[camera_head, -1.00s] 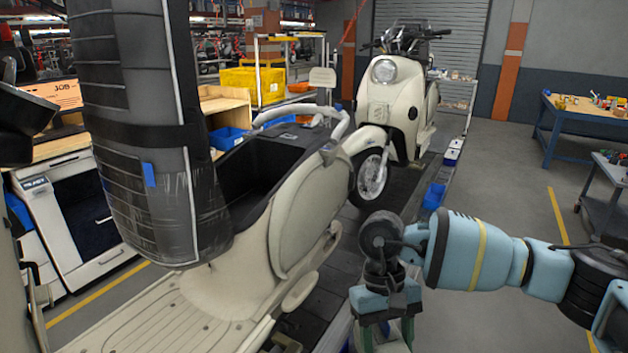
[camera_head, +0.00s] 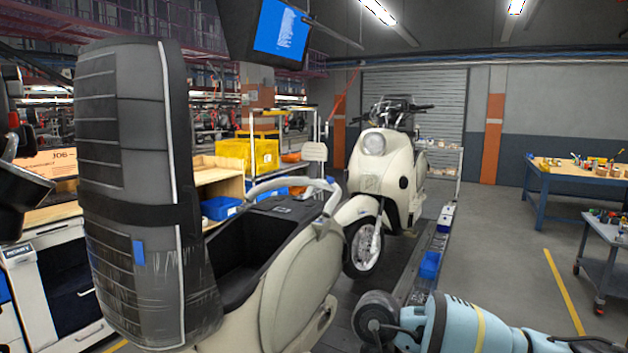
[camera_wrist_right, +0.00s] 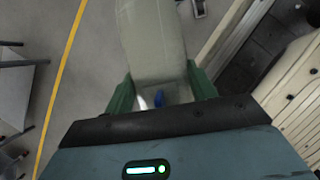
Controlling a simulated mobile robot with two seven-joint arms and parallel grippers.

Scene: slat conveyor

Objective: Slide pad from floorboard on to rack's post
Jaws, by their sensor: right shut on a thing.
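My right gripper (camera_wrist_right: 160,92) shows in the right wrist view with its two green fingers shut on a pale grey slab, which looks like the pad (camera_wrist_right: 152,42). The pad is held over bare floor beside the line. In the head view only my right arm shows at the lower right; its gripper is below the frame. The near cream scooter has a pale curved rack rail (camera_head: 290,184) at its rear. I cannot clearly make out the post. The floorboard is out of view. My left gripper is not in view.
A second cream scooter (camera_head: 376,180) stands farther down the conveyor. A workbench (camera_head: 570,172) and a grey cart (camera_head: 606,235) stand right. The floor between is clear.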

